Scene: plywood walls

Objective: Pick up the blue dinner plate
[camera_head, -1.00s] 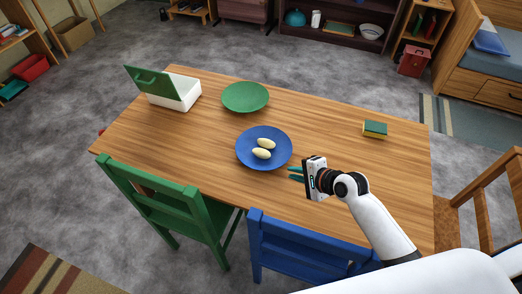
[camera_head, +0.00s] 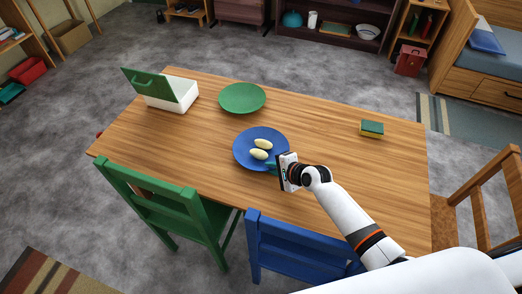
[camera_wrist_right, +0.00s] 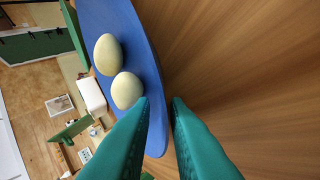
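The blue dinner plate (camera_head: 248,137) lies on the wooden table, near the middle, with two pale egg-shaped items (camera_head: 260,150) on it. My right gripper (camera_head: 272,166) is at the plate's near right edge. In the right wrist view, the blue plate (camera_wrist_right: 143,65) runs up the left half, and the teal fingers of my right gripper (camera_wrist_right: 160,104) are apart. The plate's rim reaches between the fingertips, and I see no clear grip on it. My left gripper is in neither current view.
A green plate (camera_head: 242,98) lies behind the blue one. A white box with an open green lid (camera_head: 172,95) stands at the back left. A sponge (camera_head: 372,129) lies at the right. Green (camera_head: 160,200) and blue (camera_head: 300,245) chairs stand at the near edge.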

